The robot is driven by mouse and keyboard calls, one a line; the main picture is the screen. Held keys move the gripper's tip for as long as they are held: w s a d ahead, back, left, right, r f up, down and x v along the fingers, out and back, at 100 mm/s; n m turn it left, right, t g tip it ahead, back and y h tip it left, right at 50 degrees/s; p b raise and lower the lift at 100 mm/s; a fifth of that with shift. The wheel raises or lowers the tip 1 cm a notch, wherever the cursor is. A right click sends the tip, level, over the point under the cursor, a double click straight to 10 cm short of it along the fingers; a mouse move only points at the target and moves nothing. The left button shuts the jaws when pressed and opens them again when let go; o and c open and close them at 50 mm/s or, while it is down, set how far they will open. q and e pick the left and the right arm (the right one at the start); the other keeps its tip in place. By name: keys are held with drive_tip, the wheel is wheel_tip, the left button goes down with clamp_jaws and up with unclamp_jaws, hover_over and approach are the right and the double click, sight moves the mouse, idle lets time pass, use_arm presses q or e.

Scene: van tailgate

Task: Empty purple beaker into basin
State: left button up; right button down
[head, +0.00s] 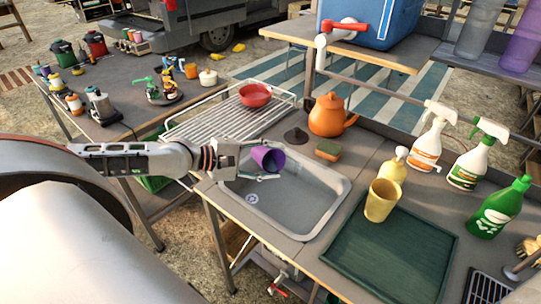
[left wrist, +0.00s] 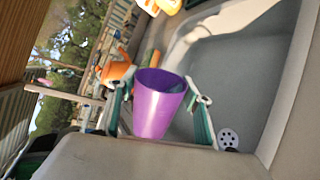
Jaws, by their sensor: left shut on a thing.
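The purple beaker (head: 267,159) is tilted over the left end of the grey sink basin (head: 312,209), with its mouth facing right. My left gripper (head: 258,177) is shut on it and holds it up near the basin's back-left rim. In the left wrist view the purple beaker (left wrist: 158,103) stands between the two fingers of the gripper (left wrist: 158,112), and the basin (left wrist: 238,62) with its drain lies beyond. Whether anything is inside the beaker or flowing out cannot be seen. My right gripper is not in view.
A drying rack with a red bowl (head: 256,95) lies behind the basin. An orange teapot (head: 331,116) and a sponge (head: 328,149) sit at its back right. A yellow cup (head: 382,200) stands on the green tray (head: 385,255), with spray bottles beyond.

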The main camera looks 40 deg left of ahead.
use_arm(q)
drive_tip(key=shift+d+r+p, duration=0.1)
drive_tip(key=shift+r+p, duration=0.05)
drive_tip(key=shift+p, duration=1.05)
drive_tip(key=shift+s+d+r+m+y+p, duration=0.1)
drive_tip(key=shift+m+y+p, duration=0.35)
drive_tip(key=shift+p, duration=0.25)
drive_tip(key=shift+d+m+y+p, duration=0.2)
drive_tip(key=shift+m+p, duration=0.25)
drive_tip(key=shift+p, duration=0.5)
drive_tip(key=shift+s+d, duration=0.15)
drive_tip(key=shift+s+d+r+m+t+y, duration=0.1)
drive_tip(key=shift+s+d+m+t+y, duration=0.1)
drive_tip(key=shift+m+t+y, duration=0.55)
drive_tip(key=shift+m+g, duration=0.25)
drive_tip(key=shift+w, duration=0.1)
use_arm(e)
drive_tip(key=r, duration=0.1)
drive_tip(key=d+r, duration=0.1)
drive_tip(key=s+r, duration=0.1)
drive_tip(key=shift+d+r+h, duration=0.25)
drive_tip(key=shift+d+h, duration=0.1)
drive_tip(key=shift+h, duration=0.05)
